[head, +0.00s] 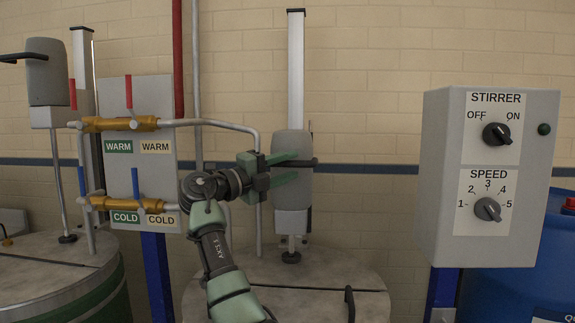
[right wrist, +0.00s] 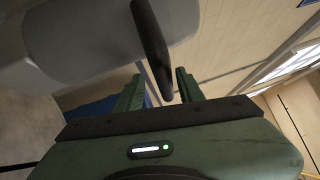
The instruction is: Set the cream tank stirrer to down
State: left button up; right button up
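The cream tank's stirrer (head: 291,196) is a grey motor housing on a pale upright rail (head: 296,65) behind the middle tank. It sits low on the rail, its short shaft entering the tank lid (head: 300,283). A black handle (head: 308,163) sticks out of the housing; it shows large in the right wrist view (right wrist: 151,40). My right gripper (head: 290,168) is at the housing, its green fingers apart. In the right wrist view the handle's end lies between the spread fingers (right wrist: 160,92); I cannot tell whether they touch it. My left gripper is out of view.
The green tank's stirrer (head: 46,72) sits higher at the left. The valve panel (head: 150,90), with red and blue levers and pipes, stands left of my arm. A grey control box (head: 487,252) with stirrer and speed knobs and a blue drum (head: 525,270) are at the right.

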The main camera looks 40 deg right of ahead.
jog(key=shift+r, duration=0.6)
notch_tip(320, 180, up, 8)
jog(key=shift+w+d+f, duration=0.1)
notch_tip(320, 180, up, 11)
jog(key=p, duration=0.3)
jog(key=a+f+p, duration=0.1)
jog(key=a, duration=0.8)
jog(key=shift+w+f+p, duration=0.15)
jog(key=shift+w+p, duration=0.25)
jog(key=shift+w, duration=0.05)
